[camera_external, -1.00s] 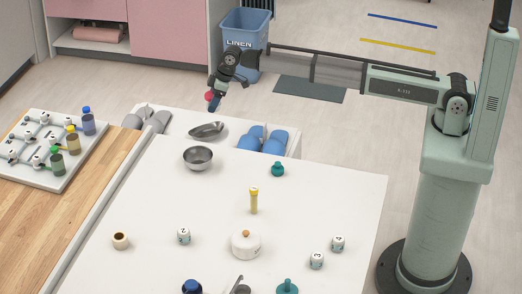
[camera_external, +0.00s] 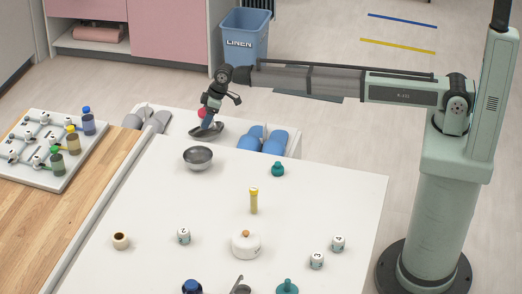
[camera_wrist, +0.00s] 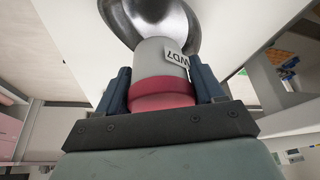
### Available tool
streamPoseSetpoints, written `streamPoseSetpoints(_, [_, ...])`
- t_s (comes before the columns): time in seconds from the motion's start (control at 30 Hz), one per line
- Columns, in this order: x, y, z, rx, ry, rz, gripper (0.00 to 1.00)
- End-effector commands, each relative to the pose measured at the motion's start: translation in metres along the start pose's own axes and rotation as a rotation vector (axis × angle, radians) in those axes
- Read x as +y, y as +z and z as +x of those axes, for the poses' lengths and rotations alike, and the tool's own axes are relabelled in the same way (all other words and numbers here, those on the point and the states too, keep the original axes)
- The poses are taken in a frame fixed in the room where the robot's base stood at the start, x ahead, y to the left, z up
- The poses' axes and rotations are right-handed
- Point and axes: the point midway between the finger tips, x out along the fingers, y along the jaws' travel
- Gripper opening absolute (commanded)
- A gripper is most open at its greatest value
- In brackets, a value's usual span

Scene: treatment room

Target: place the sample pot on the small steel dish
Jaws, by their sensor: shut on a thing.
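My gripper (camera_external: 208,118) is shut on the sample pot, with a finger on each side of it. I cannot tell whether pot and dish touch.
A deeper round steel bowl (camera_external: 198,158) stands just in front of the dish. Blue shoes (camera_external: 272,144) sit behind.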

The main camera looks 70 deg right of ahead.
Motion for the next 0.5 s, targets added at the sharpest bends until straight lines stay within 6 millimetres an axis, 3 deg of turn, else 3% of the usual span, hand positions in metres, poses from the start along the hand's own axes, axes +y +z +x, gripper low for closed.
streamPoseSetpoints(0.17, [0.000, 0.008, 0.019, 0.000, 0.000, 0.000, 0.39])
streamPoseSetpoints(0.5, [0.000, 0.008, 0.021, 0.000, 0.000, 0.000, 0.39])
